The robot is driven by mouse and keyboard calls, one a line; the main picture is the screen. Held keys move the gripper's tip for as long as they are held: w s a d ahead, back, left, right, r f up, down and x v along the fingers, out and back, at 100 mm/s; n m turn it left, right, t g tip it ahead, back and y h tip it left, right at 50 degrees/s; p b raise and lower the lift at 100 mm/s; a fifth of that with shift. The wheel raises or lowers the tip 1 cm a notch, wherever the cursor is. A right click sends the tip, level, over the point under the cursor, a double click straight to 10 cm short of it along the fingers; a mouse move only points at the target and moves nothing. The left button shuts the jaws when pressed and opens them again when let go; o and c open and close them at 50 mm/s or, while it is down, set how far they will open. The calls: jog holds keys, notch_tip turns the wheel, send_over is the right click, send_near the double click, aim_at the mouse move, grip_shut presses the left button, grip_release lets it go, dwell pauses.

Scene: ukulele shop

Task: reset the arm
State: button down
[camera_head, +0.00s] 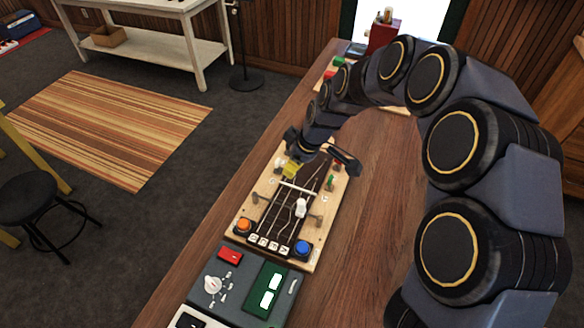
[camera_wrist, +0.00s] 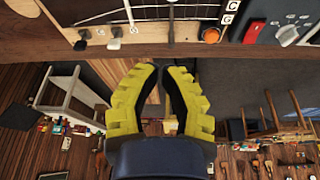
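My gripper (camera_head: 291,168) hangs over the far left end of a wooden board (camera_head: 318,247) with dark strips and knobs on the table. In the wrist view, my gripper (camera_wrist: 163,72) has two yellow toothed fingers with black pads. They lean toward each other with a narrow gap between the tips, and nothing shows between them. My arm arches over the right side of the table. In the head view, the fingers are small and partly hidden by the wrist.
The board carries an orange button (camera_head: 244,225), a blue button (camera_head: 303,248) and a white lever (camera_head: 300,207). A grey panel with a red switch (camera_head: 230,256) lies nearer. A red box (camera_head: 383,36) stands at the far end. The wooden table (camera_head: 385,205) is bare right of the board.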

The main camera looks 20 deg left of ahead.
dwell(0.3)
jog(key=s+d+r+m+h, duration=0.1)
jog(key=s+d+r+m, duration=0.2)
jog(key=s+d+r, duration=0.3)
jog(key=s+d+r+m+h, duration=0.1)
jog(key=s+d+r+m, duration=0.25)
jog(key=d, duration=0.45)
jog(key=s+d+r+m+g+h, duration=0.1)
jog(key=s+d+r+m+g, duration=0.1)
jog(key=s+d+m, duration=0.7)
jog(key=s+d+r, duration=0.1)
jog(key=s+d, duration=0.3)
jog(key=s, duration=0.4)
jog(key=shift+d+r+m+h, duration=0.2)
jog(key=shift+d+m+h, duration=0.05)
jog(key=shift+m+h, duration=0.15)
